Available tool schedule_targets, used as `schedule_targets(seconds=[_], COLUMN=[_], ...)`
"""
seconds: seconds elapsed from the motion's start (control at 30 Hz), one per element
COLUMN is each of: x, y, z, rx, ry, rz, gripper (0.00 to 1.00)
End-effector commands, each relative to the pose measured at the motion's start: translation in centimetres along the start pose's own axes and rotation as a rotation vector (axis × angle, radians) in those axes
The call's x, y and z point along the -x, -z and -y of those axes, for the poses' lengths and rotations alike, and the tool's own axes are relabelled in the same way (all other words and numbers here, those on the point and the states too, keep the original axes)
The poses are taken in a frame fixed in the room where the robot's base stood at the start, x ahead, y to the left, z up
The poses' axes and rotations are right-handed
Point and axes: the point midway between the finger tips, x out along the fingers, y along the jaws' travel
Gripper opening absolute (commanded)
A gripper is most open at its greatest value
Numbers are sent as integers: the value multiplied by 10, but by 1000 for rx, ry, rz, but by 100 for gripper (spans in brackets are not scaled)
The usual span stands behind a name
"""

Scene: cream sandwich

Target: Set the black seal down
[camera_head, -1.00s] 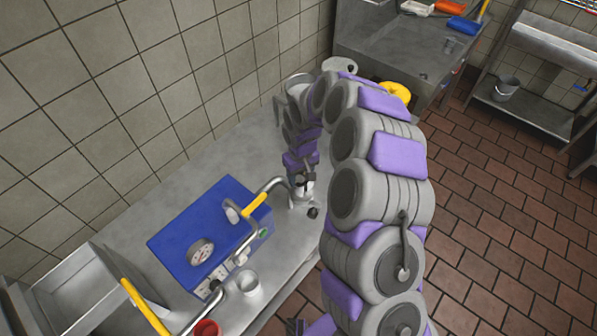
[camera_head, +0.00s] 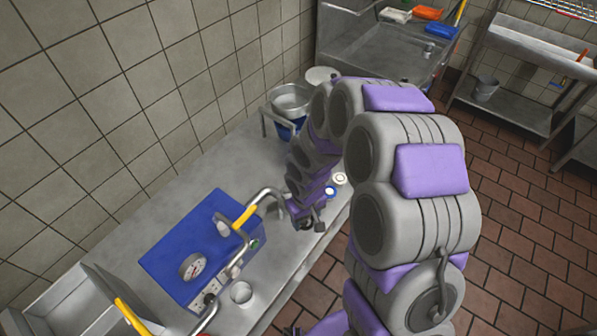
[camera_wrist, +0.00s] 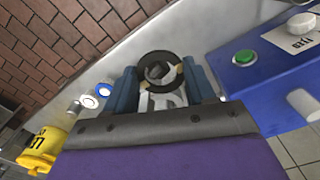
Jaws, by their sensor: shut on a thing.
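The black seal (camera_wrist: 144,63) is a dark ring held between the two fingers of my gripper (camera_wrist: 162,80) in the wrist view. Both fingers touch its sides, and a grey shape shows through its opening. In the head view my gripper (camera_head: 308,222) is low over the front part of the steel counter (camera_head: 300,258), right of the blue machine (camera_head: 190,240). The arm partly covers it there. I cannot tell whether the seal touches the counter.
The blue machine's green button (camera_wrist: 244,57) is close on the right in the wrist view. Two small round pieces (camera_wrist: 88,101) and a yellow object (camera_wrist: 45,146) lie on the left.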

Motion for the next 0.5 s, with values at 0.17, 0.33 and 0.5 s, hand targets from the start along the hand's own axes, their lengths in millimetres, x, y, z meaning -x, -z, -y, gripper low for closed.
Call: schedule_targets(seconds=[0.17,0.33,0.5], x=[26,63,96], y=[24,44,48], z=[-34,-83,-122], rx=[-109,-269,-402], ry=[-16,-22,-13], rz=[-15,-19,-10], gripper=[22,22,22])
